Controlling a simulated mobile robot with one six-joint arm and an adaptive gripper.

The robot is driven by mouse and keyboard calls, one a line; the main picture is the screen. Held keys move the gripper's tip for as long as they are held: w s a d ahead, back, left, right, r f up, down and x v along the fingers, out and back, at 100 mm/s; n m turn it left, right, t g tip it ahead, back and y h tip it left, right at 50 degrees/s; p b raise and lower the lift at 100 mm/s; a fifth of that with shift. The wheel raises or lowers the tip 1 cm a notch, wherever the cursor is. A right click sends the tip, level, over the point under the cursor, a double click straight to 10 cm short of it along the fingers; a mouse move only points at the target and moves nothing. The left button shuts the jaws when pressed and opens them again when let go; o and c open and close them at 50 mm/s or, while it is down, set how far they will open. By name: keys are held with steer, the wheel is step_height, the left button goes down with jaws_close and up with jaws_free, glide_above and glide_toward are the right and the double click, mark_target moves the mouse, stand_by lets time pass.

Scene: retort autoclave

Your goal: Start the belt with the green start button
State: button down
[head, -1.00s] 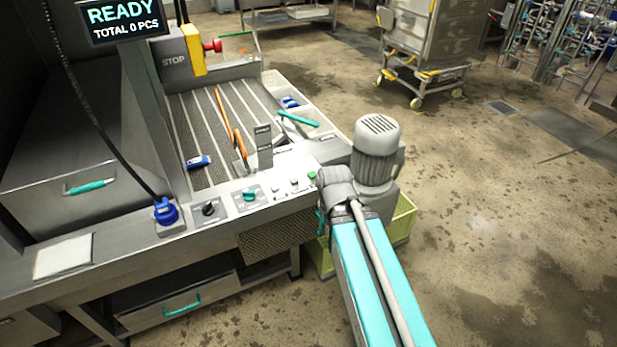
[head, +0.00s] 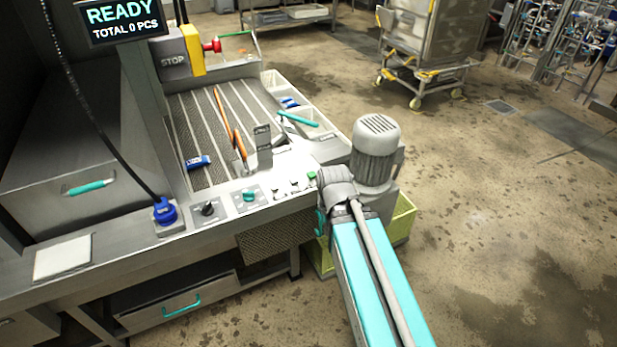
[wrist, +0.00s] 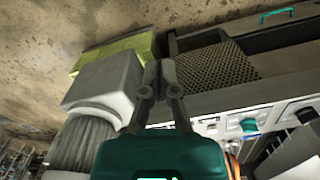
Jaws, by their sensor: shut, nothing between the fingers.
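The green start button (head: 311,176) sits at the right end of the control panel (head: 225,208), right beside the end of my arm in the head view. I cannot make it out in the wrist view. My gripper (wrist: 160,68) is shut and empty in the wrist view, its fingertips together in front of the panel's side. In the head view my gripper is mostly hidden behind my arm's end. I cannot tell the gap between fingertips and button, but no contact shows. The belt (head: 205,125) lies behind the panel. The display (head: 122,18) reads READY, TOTAL 0 PCS.
A grey motor (head: 375,150) stands close to my arm, above a yellow-green crate (head: 401,222). A teal knob (head: 249,195) and a black knob (head: 208,209) are left of the button. A red stop button (head: 212,46) is at the back.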

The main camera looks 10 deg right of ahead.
step_height(320, 180, up, 4)
steer(key=m+t+y+b, duration=0.1)
steer(key=m+t+y, duration=0.3)
steer(key=t, duration=0.5)
glide_above(312, 175)
steer(key=shift+d+r+m+h, duration=0.1)
steer(key=shift+r+m+h, duration=0.1)
steer(key=shift+m+h, duration=0.1)
steer(key=shift+f, duration=0.1)
step_height(312, 175, down, 9)
steer(key=b, duration=0.9)
steer(key=shift+r, duration=0.2)
steer(key=shift+f, duration=0.1)
stand_by(0.5)
steer(key=shift+f+b, duration=0.3)
steer(key=shift+b, duration=0.1)
